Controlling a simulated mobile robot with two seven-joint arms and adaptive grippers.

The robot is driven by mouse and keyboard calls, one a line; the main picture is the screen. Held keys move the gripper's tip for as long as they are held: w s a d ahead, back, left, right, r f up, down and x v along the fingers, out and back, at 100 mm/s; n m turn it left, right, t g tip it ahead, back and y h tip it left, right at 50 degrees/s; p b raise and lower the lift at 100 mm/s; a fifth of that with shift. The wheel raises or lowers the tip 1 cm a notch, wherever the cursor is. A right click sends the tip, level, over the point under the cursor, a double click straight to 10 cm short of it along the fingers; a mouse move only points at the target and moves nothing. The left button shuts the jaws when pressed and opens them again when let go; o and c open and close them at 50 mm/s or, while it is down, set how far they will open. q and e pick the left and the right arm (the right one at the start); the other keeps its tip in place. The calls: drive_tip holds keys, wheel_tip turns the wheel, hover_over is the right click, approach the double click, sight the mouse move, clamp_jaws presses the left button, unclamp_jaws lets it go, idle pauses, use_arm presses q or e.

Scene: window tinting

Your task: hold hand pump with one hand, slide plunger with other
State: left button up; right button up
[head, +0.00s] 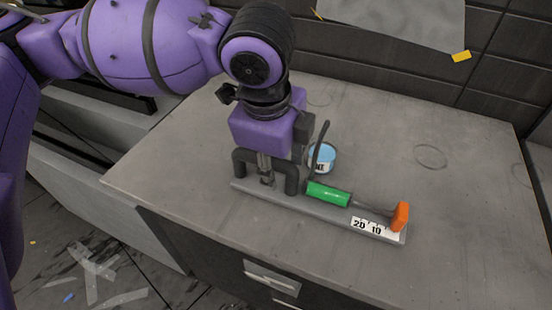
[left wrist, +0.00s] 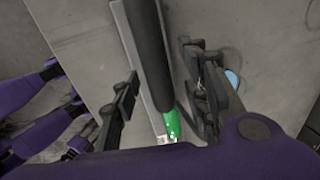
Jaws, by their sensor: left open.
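The hand pump lies on a long grey base on the grey worktop. Its green barrel (head: 328,194) is in the middle, and an orange handle (head: 400,217) ends the thin plunger rod (head: 373,208) at the right. A white scale marked 20 and 10 (head: 376,229) is on the base near the handle. My left gripper (head: 266,180) is open, pointing down over the base's left part, left of the green barrel. In the left wrist view, a dark tube and the green barrel (left wrist: 173,125) show between the open fingers. Contact cannot be told. My right gripper is not in view.
A blue-topped tin (head: 322,156) stands just behind the pump, close to my left gripper. The worktop (head: 440,190) is clear at the right and behind. A drawer handle (head: 271,279) is on the front. A grey sheet (head: 400,22) is on the dark wall.

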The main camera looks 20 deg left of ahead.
use_arm(q)
clamp_jaws()
idle(1.0)
